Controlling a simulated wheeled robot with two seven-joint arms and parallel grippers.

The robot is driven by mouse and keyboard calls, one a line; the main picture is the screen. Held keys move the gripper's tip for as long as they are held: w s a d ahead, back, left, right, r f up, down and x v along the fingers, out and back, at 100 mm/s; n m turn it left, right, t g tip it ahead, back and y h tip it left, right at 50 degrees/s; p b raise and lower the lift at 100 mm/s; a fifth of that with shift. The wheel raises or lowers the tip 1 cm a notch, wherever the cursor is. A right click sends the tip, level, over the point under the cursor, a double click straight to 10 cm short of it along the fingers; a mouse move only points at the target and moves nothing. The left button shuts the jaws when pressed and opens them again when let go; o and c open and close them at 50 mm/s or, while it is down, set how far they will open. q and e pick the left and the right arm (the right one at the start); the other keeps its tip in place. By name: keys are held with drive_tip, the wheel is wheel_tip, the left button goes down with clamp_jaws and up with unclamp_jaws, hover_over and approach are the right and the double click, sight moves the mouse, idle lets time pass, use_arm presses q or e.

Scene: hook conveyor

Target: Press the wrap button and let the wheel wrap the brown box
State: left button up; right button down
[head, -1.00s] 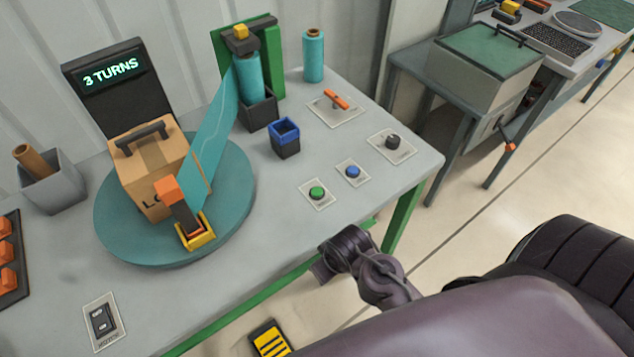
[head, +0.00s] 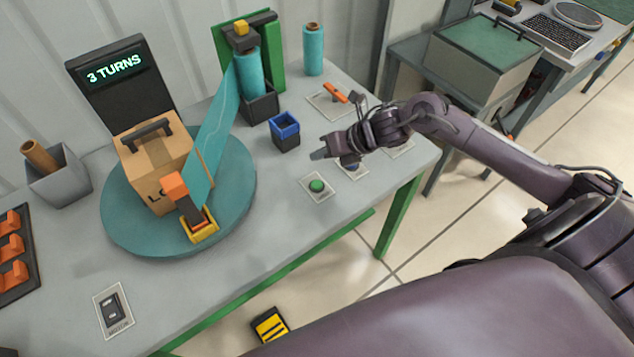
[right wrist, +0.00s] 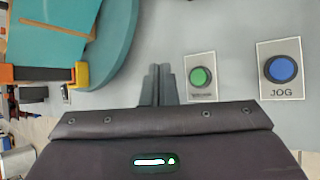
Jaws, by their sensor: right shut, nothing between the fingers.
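The brown box (head: 158,170), with a dark handle on top, stands on the teal wheel (head: 120,225). Teal film (head: 212,130) stretches from the roll (head: 247,75) to an orange and yellow clamp (head: 193,212) at the box's front. A green button (head: 316,186) sits on a plate whose label is too small to read; it also shows in the right wrist view (right wrist: 201,76). The blue button (right wrist: 282,69) is labelled JOG. My right gripper (head: 320,154) is shut and empty above the table, apart from the green button. My left gripper is out of view.
A display (head: 113,68) reads "3 TURNS". A blue-rimmed cup (head: 285,132) stands behind the buttons, and an orange lever (head: 335,93) is farther back. A rocker switch (head: 113,309) is at front left. A grey bin (head: 62,185) holds a brown tube.

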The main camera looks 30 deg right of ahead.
idle(0.4)
drive_tip(key=b, duration=0.5)
hover_over(321, 185)
wheel_tip(321, 185, down, 8)
drive_tip(key=shift+r, duration=0.1)
drive_tip(key=shift+f+b, duration=0.5)
drive_tip(key=shift+b, duration=0.1)
drive_tip(key=shift+f, duration=0.1)
idle(1.2)
drive_tip(key=shift+f+b, duration=0.3)
drive_tip(key=shift+b, duration=0.25)
